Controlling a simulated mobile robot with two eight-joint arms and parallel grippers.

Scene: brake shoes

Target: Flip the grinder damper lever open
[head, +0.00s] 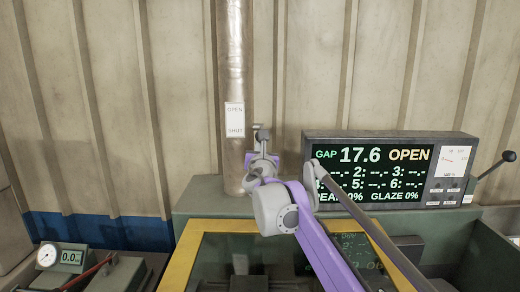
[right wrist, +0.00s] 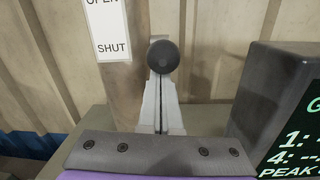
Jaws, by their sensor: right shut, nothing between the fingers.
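The damper lever's dark round knob (head: 262,135) sits at the right side of the metal duct (head: 232,70). It also shows in the right wrist view (right wrist: 163,56). A label (head: 235,119) on the duct reads OPEN at the top and SHUT at the bottom; the knob is near the height of the SHUT end. My right gripper (head: 262,157) is shut and empty, its fingertips close to the knob. In the right wrist view the fingers (right wrist: 161,100) reach up to the knob; I cannot tell whether they touch it. Most of the lever's rod is hidden. My left gripper is not in view.
A display box (head: 388,172) reading GAP 17.6 OPEN stands right of my right gripper. Another black-knobbed lever (head: 509,156) is at its right side. A yellow-framed window (head: 215,255) lies below, and a dial gauge (head: 47,255) is at lower left. A corrugated wall stands behind.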

